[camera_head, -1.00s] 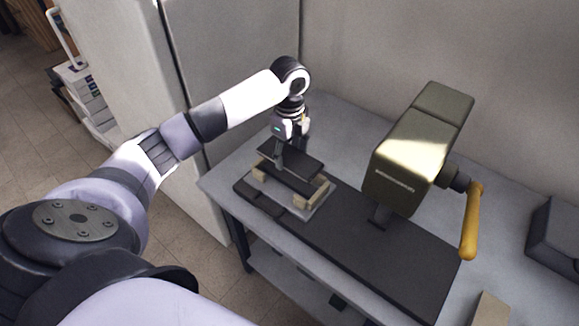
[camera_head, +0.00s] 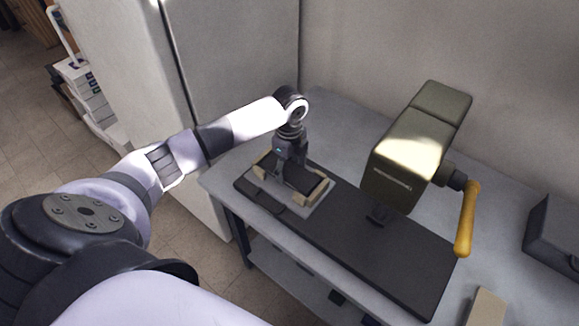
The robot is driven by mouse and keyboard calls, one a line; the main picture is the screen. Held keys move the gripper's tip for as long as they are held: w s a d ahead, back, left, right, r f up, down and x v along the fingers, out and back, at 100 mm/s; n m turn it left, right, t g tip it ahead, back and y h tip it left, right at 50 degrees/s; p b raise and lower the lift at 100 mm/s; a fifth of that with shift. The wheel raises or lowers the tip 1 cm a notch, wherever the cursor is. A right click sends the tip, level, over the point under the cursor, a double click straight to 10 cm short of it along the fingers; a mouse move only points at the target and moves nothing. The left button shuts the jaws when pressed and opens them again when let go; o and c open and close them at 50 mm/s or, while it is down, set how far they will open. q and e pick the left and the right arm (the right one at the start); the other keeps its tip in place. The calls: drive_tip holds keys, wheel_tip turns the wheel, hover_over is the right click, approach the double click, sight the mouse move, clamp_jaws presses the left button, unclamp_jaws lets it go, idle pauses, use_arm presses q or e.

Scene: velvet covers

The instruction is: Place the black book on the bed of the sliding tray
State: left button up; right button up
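The black book (camera_head: 308,184) lies low and flat, or nearly so, between the tan corner blocks of the sliding tray (camera_head: 284,213) in the head view. The tray is a light plate on a long dark base. My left gripper (camera_head: 287,174) points down at the book, its fingers at the book's level and covering its left part. Whether the fingers still pinch the book or stand apart is too small and dark to tell. The contact under the book is hidden. My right gripper is not in view.
A boxy olive press head (camera_head: 408,160) with a yellow handle (camera_head: 467,220) stands right of the tray, over the dark base (camera_head: 390,258). A dark box (camera_head: 553,235) and a tan block (camera_head: 487,308) lie farther right. The grey table (camera_head: 345,125) is clear behind the tray.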

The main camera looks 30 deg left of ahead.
sight(290, 170)
use_arm(q)
drive_tip(key=o, duration=0.4)
drive_tip(key=shift+r, duration=0.15)
wheel_tip(290, 170, up, 12)
drive_tip(key=b, duration=0.2)
drive_tip(key=shift+b, duration=0.4)
idle(0.3)
